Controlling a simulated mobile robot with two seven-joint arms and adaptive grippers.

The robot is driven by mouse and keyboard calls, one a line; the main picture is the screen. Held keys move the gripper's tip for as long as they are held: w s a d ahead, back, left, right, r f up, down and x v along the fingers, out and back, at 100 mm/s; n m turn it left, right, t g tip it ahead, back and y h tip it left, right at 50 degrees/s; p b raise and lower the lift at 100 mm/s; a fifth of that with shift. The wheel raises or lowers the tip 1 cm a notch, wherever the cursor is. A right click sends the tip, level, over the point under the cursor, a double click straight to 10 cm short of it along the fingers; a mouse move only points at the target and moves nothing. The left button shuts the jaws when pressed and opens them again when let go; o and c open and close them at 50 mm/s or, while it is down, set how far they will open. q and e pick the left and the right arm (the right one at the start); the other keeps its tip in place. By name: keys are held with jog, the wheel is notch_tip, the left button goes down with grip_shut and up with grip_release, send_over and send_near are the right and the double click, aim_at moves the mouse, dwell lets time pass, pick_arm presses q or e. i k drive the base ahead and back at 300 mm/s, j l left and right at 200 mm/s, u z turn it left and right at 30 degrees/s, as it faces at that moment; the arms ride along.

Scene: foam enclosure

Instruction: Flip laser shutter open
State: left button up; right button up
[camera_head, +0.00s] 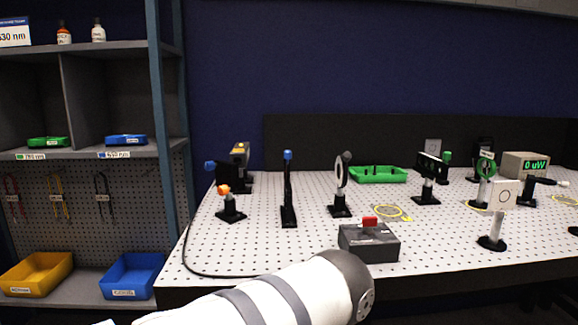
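A dark grey box (368,244) with a red part (369,221) on top sits near the front edge of the perforated optical table (300,258). A tall black upright piece with a blue tip (288,188) stands on the table to its left. A short black mount with an orange top (230,205) stands further left, in front of a black device (240,163). I cannot tell for sure which of these is the laser shutter, or whether it is open. A white arm of mine enters from the bottom left in front of the table; neither gripper shows.
A round optic holder (341,183), other posts and a green tray (377,174) stand on the table. A meter (527,165) reading "0 uW" is at the right. A black cable (186,250) runs along the left edge. Shelves with bins stand at the left.

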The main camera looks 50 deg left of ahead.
aim_at(287, 154)
jog(key=u, duration=1.55)
